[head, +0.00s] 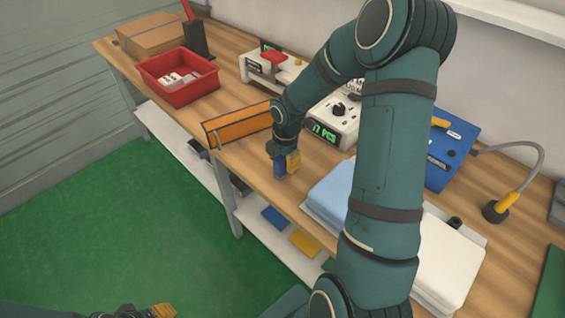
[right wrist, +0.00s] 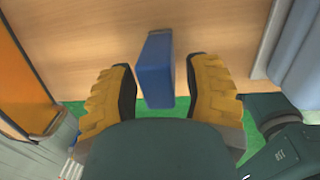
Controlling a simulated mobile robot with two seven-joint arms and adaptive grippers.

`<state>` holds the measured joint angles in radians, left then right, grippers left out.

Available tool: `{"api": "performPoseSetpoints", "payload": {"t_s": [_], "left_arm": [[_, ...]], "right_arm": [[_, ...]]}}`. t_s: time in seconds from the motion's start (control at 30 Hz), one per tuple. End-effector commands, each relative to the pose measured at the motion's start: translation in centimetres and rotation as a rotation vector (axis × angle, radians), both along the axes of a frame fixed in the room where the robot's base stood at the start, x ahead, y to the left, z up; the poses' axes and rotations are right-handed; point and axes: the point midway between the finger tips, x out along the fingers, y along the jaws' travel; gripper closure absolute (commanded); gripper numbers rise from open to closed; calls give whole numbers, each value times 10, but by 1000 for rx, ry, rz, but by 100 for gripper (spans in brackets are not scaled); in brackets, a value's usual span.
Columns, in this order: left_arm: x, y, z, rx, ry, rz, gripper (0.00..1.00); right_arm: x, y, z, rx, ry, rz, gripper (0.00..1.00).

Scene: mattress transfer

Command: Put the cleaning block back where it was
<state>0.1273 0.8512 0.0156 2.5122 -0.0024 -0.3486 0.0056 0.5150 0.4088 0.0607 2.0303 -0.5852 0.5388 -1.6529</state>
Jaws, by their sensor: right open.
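A blue block (right wrist: 157,70), which I take to be the cleaning block, stands at the front edge of the wooden table. In the head view it shows (head: 280,167) beside the yellow fingertip of my right gripper (head: 287,164). In the right wrist view the yellow fingers of my right gripper (right wrist: 159,85) are open on both sides of the block, with a gap on each side. My left gripper (head: 155,311) shows only partly at the bottom left, low over the green floor, away from the table.
An orange panel (head: 238,126) stands left of the right gripper. Folded light blue cloth or pads (head: 328,195) lie to its right. A white device with a green display (head: 334,122) is behind. A red bin (head: 178,82) stands farther left. A lower shelf (head: 254,217) holds flat pieces.

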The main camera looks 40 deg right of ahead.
Motion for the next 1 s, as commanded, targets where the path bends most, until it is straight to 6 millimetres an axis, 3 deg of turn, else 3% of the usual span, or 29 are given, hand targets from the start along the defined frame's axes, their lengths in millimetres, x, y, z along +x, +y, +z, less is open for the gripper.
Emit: {"api": "performPoseSetpoints", "payload": {"t_s": [0.03, 0.3, 0.53, 0.83, 0.93, 1.0], "left_arm": [[-1, 0, 5, 0, 2, -1, 61], [3, 1, 19, 2, -7, 6, 61], [5, 1, 24, 3, -12, 10, 61], [6, 1, 24, 3, -13, 11, 61], [6, 1, 24, 3, -13, 11, 61], [6, 1, 24, 3, -13, 11, 61]], "right_arm": [[-1, -1, 14, -2, -3, -2, 51], [-6, -1, 69, -2, -2, -1, 51], [-8, -1, 94, 0, -1, 0, 51], [-7, 7, 92, 17, -2, -24, 51], [-3, 34, 70, 78, -7, -118, 51], [0, 65, 46, 146, -7, -238, 51]]}}
